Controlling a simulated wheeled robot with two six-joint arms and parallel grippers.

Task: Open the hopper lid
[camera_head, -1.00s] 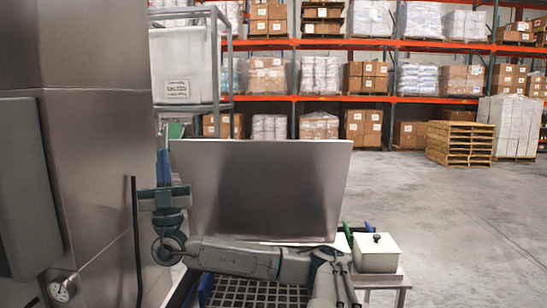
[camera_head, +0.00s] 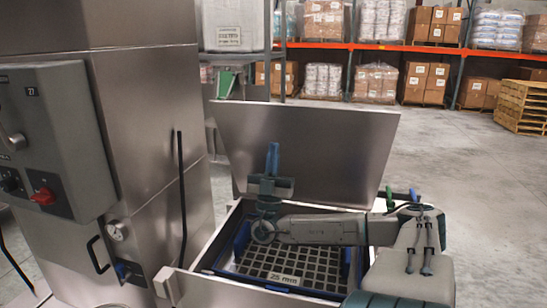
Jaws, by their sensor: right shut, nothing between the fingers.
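The hopper lid (camera_head: 310,140) is a flat steel panel. It stands raised at the back of the hopper (camera_head: 215,245), leaning backward, and the opening below is uncovered. Inside the hopper is a dark grid (camera_head: 300,262) with a "25 mm" label on its front. My right gripper (camera_head: 273,158) is shut and empty, pointing up in front of the lid's lower left part. Whether it touches the lid I cannot tell. My right forearm crosses over the grid and hides part of it. My left gripper is out of view.
A steel cabinet with a control box (camera_head: 60,135) and a red switch (camera_head: 43,196) stands close on the left. A black upright rod (camera_head: 182,195) stands beside it. Pallet racks and a wooden pallet stack (camera_head: 522,107) are far behind. The floor on the right is clear.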

